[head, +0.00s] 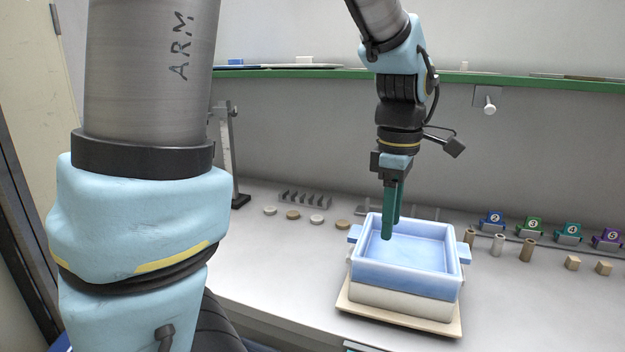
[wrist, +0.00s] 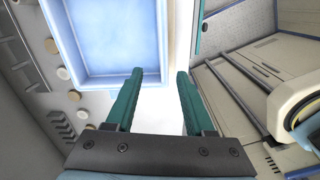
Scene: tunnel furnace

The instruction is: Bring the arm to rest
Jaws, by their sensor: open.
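My gripper (head: 391,212) points down over the left part of a blue tray in the head view. Its two green fingers are apart and nothing is between them. In the wrist view the gripper (wrist: 160,85) shows open, with the blue tray (wrist: 66,40) just beyond the left finger. My arm comes down from the top of the head view, bent at the wrist. I cannot tell whether the fingertips touch the tray.
The blue tray sits on a cream block (head: 405,299) on a tan board (head: 345,305). Small discs (head: 316,219), cylinders (head: 497,244) and cubes (head: 572,263) stand on the bench, with numbered holders (head: 532,227) at right. A green-edged shelf (head: 500,78) runs behind the arm.

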